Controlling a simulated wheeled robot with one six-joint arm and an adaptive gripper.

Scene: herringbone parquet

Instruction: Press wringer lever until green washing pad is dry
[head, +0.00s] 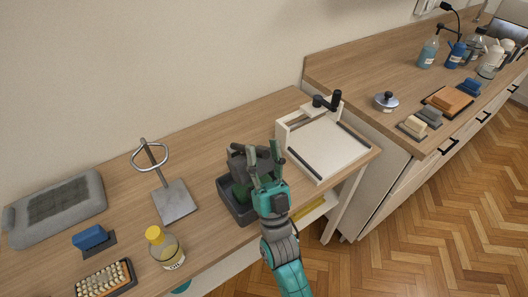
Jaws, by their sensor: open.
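The wringer (232,207) is a dark grey device with a low tray, standing on the wooden counter near its front edge. Its dark upper part (236,160) rises behind my gripper. A dark green patch inside it, likely the green washing pad (240,191), is partly hidden. My gripper (264,163) is open, its fingers pointing up and away, in front of the wringer's right side. It overlaps the upper part in the picture; I cannot tell whether it touches the lever. The fingers and wrist hide part of the wringer.
A white tray with dark rails and a black crank (325,101) stands right of the wringer. A second counter holds bottles and blocks.

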